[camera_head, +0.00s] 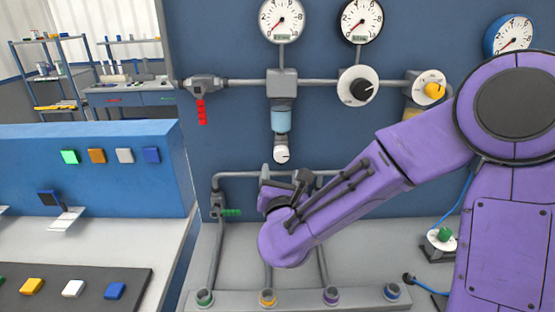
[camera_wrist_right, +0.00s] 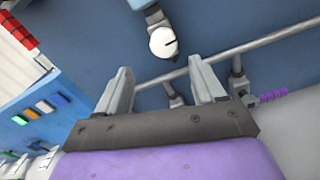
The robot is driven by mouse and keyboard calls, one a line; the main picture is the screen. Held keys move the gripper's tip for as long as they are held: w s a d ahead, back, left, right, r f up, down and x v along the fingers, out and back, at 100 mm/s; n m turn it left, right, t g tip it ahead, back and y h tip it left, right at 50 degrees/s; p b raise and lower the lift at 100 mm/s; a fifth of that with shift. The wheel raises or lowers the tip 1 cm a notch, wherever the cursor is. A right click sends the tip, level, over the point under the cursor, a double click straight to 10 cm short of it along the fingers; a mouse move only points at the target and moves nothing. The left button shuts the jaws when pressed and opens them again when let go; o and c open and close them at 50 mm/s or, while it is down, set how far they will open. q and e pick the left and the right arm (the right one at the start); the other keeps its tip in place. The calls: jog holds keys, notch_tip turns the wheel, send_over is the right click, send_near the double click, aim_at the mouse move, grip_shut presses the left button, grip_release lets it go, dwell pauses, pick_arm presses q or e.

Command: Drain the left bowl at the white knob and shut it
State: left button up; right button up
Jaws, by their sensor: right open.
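The left bowl (camera_head: 281,121) is a clear, bluish cup hanging under a grey pipe fitting on the blue wall. The white knob (camera_head: 282,154) sits at its lower end; it carries a dark line and also shows in the right wrist view (camera_wrist_right: 163,43). My right gripper (camera_head: 284,186) is below the knob in the head view. In the right wrist view, its two fingers (camera_wrist_right: 160,66) are apart with nothing between them, and the knob appears beyond the tips, apart from them. My left gripper is not in view.
A red-handled valve (camera_head: 201,104) is left of the bowl, and a black-knobbed regulator (camera_head: 358,86) is right. A lower pipe runs behind my right gripper, with a green-handled valve (camera_head: 231,212). A blue console (camera_head: 120,145) with coloured buttons stands at left.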

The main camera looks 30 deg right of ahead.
aim_at(282, 156)
jog(key=p+x, duration=0.1)
jog(key=x, duration=0.3)
jog(key=p+x, duration=0.1)
jog(key=x, duration=0.3)
jog(key=shift+s+d+r+p, duration=0.15)
jog(key=shift+d+r+p, duration=0.05)
jog(key=shift+d+p, duration=0.2)
jog(key=shift+w+d+f, duration=0.15)
jog(key=shift+w, duration=0.2)
jog(key=shift+c, duration=0.4)
jog(key=shift+s, duration=0.1)
jog(key=c, duration=1)
